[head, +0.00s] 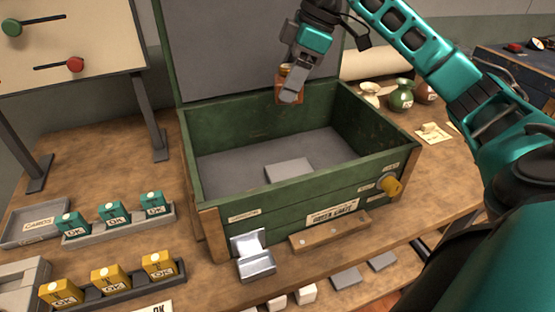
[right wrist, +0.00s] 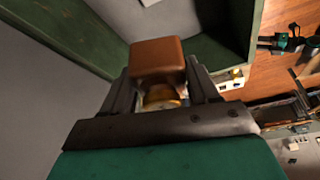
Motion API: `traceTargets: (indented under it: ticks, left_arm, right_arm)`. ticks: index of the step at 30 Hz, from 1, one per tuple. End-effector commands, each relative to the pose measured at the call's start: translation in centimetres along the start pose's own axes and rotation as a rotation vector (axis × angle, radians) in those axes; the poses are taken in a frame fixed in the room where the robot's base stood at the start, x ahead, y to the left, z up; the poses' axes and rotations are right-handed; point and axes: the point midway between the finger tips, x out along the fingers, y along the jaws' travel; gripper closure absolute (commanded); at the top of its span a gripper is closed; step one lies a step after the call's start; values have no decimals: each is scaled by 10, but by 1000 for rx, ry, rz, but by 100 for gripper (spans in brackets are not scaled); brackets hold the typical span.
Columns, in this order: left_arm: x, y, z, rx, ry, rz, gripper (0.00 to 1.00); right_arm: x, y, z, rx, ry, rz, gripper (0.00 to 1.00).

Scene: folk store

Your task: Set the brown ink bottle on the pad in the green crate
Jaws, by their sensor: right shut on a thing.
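The brown ink bottle (head: 280,95) is held by my right gripper (head: 290,93) above the back part of the green crate (head: 268,196). In the right wrist view the bottle (right wrist: 157,58) sits between the fingers, its brown block-shaped body pointing away from the palm. The gripper is shut on it, and a finger hides part of it in the head view. The crate is open, with its lid (head: 240,50) raised at the back. A light grey raised pad (head: 290,168) lies on the crate's grey floor, below and nearer than the bottle. My left gripper is not in view.
Trays with teal boxes (head: 113,212) and yellow boxes (head: 110,278) stand left of the crate. A board on legs (head: 75,45) stands at the back left. The crate's inside around the pad is clear.

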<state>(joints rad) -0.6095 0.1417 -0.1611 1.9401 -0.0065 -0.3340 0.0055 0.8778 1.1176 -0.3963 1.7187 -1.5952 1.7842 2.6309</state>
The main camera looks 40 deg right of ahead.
Motion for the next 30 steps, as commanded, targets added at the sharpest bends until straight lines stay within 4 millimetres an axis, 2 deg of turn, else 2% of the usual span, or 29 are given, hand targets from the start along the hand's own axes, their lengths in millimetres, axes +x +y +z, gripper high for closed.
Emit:
traceTargets:
  ticks: [2, 5, 12, 18, 21, 30]
  left_arm:
    - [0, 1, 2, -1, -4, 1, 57]
    - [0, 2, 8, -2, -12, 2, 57]
    - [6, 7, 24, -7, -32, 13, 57]
    - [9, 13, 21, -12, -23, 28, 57]
    - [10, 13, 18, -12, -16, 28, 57]
    - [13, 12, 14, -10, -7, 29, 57]
  right_arm:
    - [-6, 2, 6, 49, -1, 21, 76]
    - [0, 3, 12, 77, -3, 28, 76]
    - [56, 3, 36, 80, -5, 26, 76]
    - [104, 2, 56, 79, -4, 25, 76]
    - [121, 2, 62, 78, -2, 26, 76]
    - [144, 3, 71, 77, 0, 28, 76]
